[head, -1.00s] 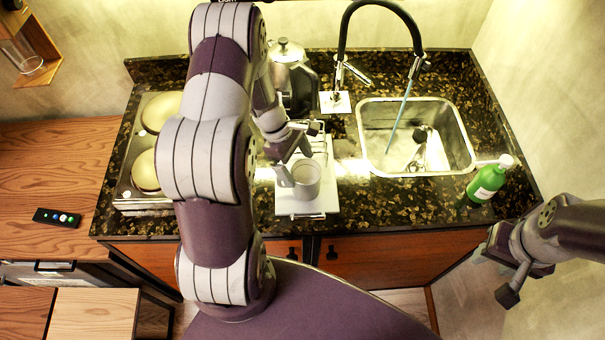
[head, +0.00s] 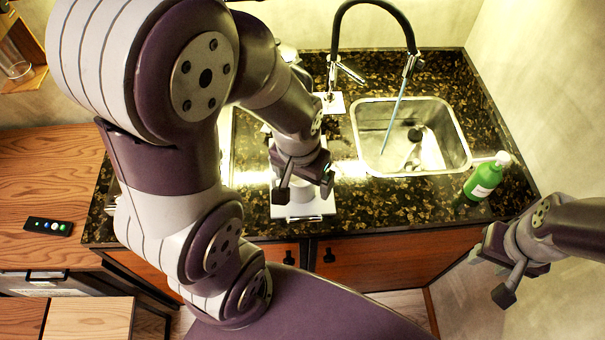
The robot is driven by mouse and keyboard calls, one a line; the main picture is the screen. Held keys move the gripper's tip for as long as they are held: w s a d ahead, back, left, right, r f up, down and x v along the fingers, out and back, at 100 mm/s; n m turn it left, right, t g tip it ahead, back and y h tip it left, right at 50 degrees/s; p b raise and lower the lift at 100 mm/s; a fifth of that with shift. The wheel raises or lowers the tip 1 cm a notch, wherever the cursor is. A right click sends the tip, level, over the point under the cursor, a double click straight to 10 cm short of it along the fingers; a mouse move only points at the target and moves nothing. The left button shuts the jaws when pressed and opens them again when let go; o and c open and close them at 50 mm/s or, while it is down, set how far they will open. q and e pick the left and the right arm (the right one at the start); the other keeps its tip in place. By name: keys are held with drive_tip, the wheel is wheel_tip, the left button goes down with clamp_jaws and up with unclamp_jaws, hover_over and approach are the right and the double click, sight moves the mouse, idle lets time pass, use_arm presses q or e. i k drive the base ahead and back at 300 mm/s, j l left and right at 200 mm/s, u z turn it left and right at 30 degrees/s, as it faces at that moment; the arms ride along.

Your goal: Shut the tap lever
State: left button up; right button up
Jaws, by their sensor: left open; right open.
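The tap has a black arched spout (head: 372,5) behind the sink (head: 448,150). A thin blue stream of water (head: 392,125) runs from its nozzle into the basin. The silver tap lever (head: 349,72) sticks out to the right from the tap's base, angled slightly down. My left gripper (head: 304,188) is open over the white drying rack, left of the sink and well in front of the lever, not touching it. My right gripper (head: 492,275) is open at the lower right, beyond the counter's front edge, far from the tap.
A green bottle (head: 482,183) stands right of the sink. The white rack (head: 308,209) lies under my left gripper; the grey mug is mostly or wholly hidden there. My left arm hides the kettle and most of the hob. A small remote-like device (head: 48,226) lies on the wooden counter.

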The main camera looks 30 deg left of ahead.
sight(333, 63)
drive_tip(key=j+z, duration=0.35)
drive_tip(key=k+z, duration=0.15)
drive_tip(key=z, duration=0.2)
drive_tip(key=k+j+z, duration=0.1)
drive_tip(key=j+z, duration=0.25)
drive_tip(key=l, duration=0.1)
